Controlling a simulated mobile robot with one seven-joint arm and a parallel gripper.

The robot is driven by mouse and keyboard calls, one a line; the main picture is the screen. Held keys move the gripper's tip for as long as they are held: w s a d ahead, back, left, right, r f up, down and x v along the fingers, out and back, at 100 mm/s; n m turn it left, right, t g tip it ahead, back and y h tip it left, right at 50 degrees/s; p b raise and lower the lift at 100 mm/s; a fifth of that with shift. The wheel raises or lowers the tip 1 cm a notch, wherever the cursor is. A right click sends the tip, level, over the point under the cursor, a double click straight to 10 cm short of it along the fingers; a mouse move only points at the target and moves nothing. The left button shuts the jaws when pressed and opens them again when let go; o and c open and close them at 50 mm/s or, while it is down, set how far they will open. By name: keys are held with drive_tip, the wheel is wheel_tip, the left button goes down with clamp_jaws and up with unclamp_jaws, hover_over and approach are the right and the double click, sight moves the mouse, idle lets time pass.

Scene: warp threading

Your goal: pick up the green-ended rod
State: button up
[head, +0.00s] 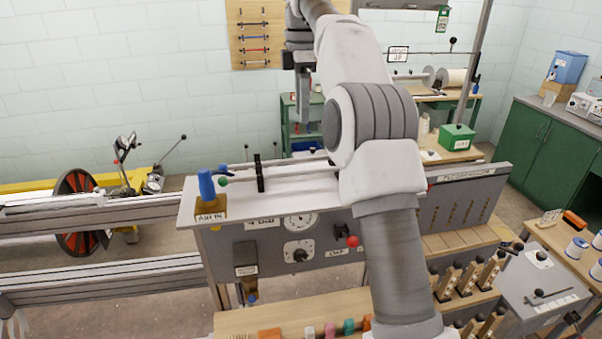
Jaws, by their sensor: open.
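My gripper (303,122) hangs pointing down, above and behind the ledge in the picture, right of the black upright piece. It is open and apart from the rod, with nothing seen between its fingers.
A green cart (302,135) and a wall board with rods (254,35) are behind. Wooden-handled levers (448,284) and a bench with spools (575,250) are at right. My arm covers the middle.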

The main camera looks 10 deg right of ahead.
drive_tip(key=b, duration=0.3)
hover_over(302, 171)
wheel_tip(302, 171, down, 9)
drive_tip(key=shift+f, duration=0.2)
drive_tip(key=shift+w+d+f, duration=0.1)
drive_tip(key=shift+f, duration=1.35)
drive_tip(key=shift+d+f, duration=0.1)
drive_tip(key=shift+f, duration=1.35)
clamp_jaws()
